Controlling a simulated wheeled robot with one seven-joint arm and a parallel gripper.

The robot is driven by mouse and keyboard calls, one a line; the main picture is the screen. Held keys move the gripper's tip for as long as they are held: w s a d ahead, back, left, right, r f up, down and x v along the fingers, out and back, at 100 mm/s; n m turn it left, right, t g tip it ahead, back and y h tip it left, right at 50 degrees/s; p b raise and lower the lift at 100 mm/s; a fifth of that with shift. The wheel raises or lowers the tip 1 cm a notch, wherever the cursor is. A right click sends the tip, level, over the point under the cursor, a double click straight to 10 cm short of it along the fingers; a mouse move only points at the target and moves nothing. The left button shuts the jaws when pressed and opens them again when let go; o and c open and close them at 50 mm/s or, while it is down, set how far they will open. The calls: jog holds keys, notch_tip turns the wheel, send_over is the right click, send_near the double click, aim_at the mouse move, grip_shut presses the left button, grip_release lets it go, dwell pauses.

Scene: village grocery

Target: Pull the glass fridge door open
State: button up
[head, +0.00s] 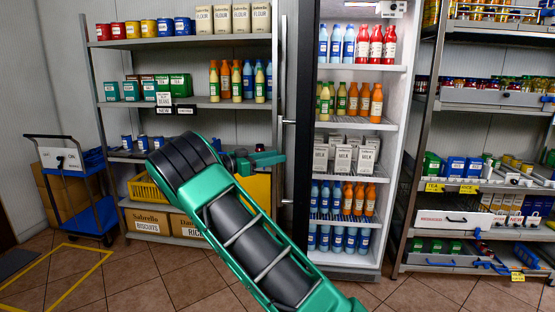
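The glass fridge door (304,90) stands swung out at the left side of the fridge, seen nearly edge-on as a narrow dark strip. Its long vertical handle (283,60) is on the door's left side. The fridge (393,150) shows its lit shelves of bottles and cartons with no glass in front of them. My gripper (278,158) is at the handle's middle height, pointing right, its tips at or very near the bar. I cannot tell whether the fingers are closed around it. My green and black arm hides part of the lower left.
A shelf rack (190,104) with cans, flour and bottles stands behind my arm at the left. A blue trolley (92,216) is farther left. Another stocked rack (490,108) stands right of the fridge. The tiled floor (420,293) before the fridge is clear.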

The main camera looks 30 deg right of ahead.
jog(key=a, duration=0.8)
jog(key=shift+w, duration=0.3)
